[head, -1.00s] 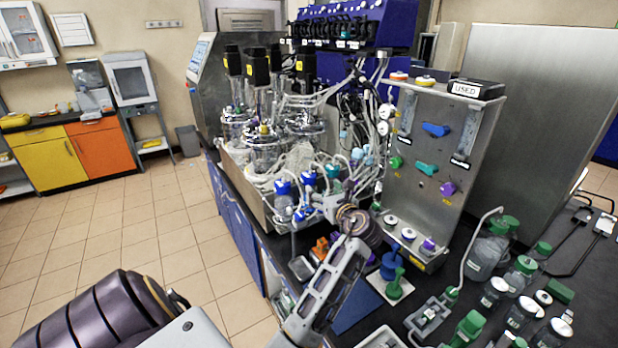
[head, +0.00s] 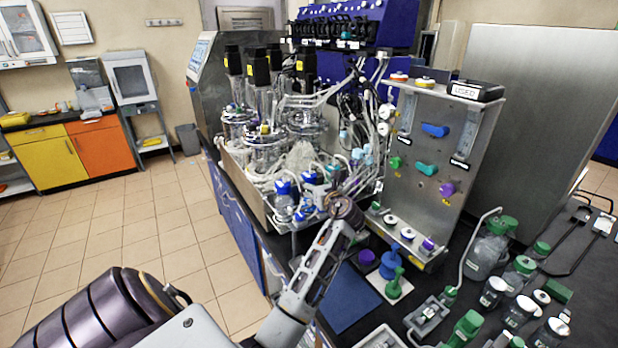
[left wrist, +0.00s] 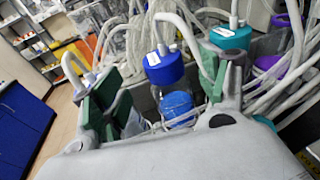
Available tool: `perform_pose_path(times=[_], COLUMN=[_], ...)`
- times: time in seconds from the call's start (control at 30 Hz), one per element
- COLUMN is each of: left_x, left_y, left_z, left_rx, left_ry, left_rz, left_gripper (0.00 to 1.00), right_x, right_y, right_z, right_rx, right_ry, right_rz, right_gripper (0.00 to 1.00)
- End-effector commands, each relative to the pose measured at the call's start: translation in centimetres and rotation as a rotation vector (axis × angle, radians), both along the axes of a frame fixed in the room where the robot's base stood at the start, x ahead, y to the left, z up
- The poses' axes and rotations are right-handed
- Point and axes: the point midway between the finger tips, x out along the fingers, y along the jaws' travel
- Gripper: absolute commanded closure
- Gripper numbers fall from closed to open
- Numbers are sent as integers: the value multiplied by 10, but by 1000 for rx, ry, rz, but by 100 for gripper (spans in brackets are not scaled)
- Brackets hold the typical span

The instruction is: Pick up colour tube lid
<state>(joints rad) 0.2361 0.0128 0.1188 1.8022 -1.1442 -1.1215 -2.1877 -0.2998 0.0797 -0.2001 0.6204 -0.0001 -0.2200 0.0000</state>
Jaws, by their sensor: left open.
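In the left wrist view, a blue tube lid (left wrist: 164,66) with a white label and a pale tube on top stands between my open left gripper (left wrist: 162,78) and its green-padded fingers. A second blue lid (left wrist: 177,107) is lower and closer. A teal lid (left wrist: 231,38) is by the right finger, with a purple lid (left wrist: 268,65) farther right. In the head view my left gripper (head: 318,192) is at the blue-lidded bottles (head: 283,188) in front of the reactors, partly hidden among tubes. I cannot tell whether the fingers touch a lid. My right gripper is not in view.
Glass reactors (head: 266,148) and tangled pale tubes crowd the space behind. A metal valve panel (head: 425,205) stands to the right, with a box marked USED (head: 476,90) on top. Several bottles (head: 493,290) are on the dark bench at the right. A blue mat (head: 350,298) is clear.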

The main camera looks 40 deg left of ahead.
Motion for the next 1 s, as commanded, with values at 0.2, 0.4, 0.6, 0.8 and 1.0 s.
perform_pose_path(times=[0.2, 0.4, 0.6, 0.8, 1.0], left_x=[3, 13, 23, 26, 26], left_y=[5, 20, 37, 44, 44], left_z=[0, 0, -3, -5, -6], left_rx=[1, 1, 1, 0, 0], left_ry=[1, 1, 1, 1, 1], left_rz=[1, 1, 1, 0, 0], left_gripper=[26, 26, 26, 26, 26], right_x=[0, 0, 0, 0, 0], right_y=[-3, -3, -3, -1, 2], right_z=[2, 7, 11, 11, 11], right_rx=[-3, -3, -3, -1, 2], right_ry=[-1, -1, -1, 0, 0], right_rz=[1, 1, 1, 0, -2], right_gripper=[60, 60, 60, 60, 60])
